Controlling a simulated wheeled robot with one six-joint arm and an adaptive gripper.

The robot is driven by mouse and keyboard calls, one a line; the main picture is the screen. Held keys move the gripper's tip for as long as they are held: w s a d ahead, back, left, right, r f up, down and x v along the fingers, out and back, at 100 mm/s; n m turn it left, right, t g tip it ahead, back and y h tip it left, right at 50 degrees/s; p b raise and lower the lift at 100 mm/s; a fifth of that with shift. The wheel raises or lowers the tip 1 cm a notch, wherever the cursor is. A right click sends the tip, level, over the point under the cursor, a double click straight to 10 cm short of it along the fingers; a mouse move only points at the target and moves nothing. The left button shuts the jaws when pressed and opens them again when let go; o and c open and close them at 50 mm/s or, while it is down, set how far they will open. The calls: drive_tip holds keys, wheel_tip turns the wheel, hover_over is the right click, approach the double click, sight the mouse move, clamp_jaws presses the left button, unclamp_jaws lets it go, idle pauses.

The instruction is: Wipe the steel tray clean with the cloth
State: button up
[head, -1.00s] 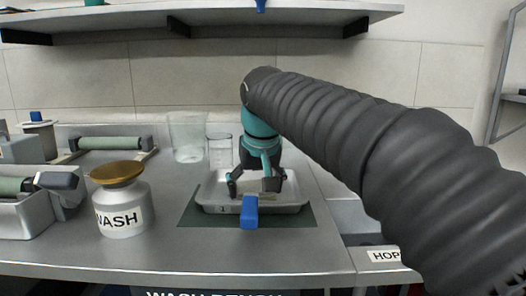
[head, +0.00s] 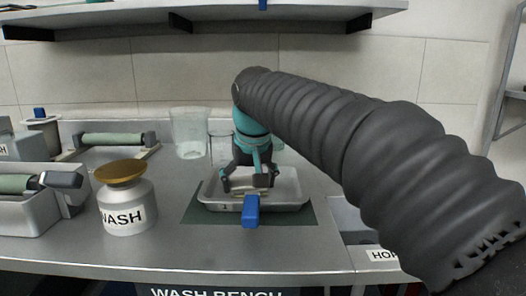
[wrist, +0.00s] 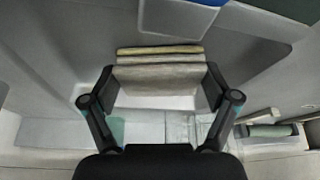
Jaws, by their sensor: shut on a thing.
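The steel tray (head: 292,186) lies on a dark green mat (head: 204,215) on the bench, with a blue block (head: 251,211) at its front rim. My gripper (head: 249,184) points down inside the tray. In the wrist view my gripper (wrist: 160,82) is shut on the folded cloth (wrist: 160,75), a beige-grey layered pad held between both fingers. The cloth shows only as a thin strip in the head view (head: 249,192). The tray floor (wrist: 75,50) looks grey around it, with a paler patch beside the cloth. Whether the cloth presses on the floor cannot be told.
A wash pot (head: 127,212) with a brass-coloured lid stands left of the tray. Clear beakers (head: 188,134) stand behind it. A roller (head: 112,139) lies at the back left, and another tray with a roller (head: 22,205) is at the far left.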

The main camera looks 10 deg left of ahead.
drive_tip(key=shift+s+d, duration=0.1)
drive_tip(key=shift+s, duration=0.35)
drive_tip(key=shift+s+r, duration=0.15)
drive_tip(key=shift+s, duration=0.1)
drive_tip(key=shift+w+d+r, duration=0.1)
drive_tip(key=shift+w+r, duration=0.05)
drive_tip(key=shift+r, duration=0.3)
drive_tip(key=shift+w+d+r, duration=0.1)
drive_tip(key=shift+r, duration=0.35)
drive_tip(key=shift+s+a+r, duration=0.1)
drive_tip(key=shift+a+r, duration=0.05)
drive_tip(key=shift+r, duration=0.4)
drive_tip(key=shift+s+a+r, duration=0.1)
drive_tip(key=shift+a+r, duration=0.05)
drive_tip(key=shift+r, duration=2.25)
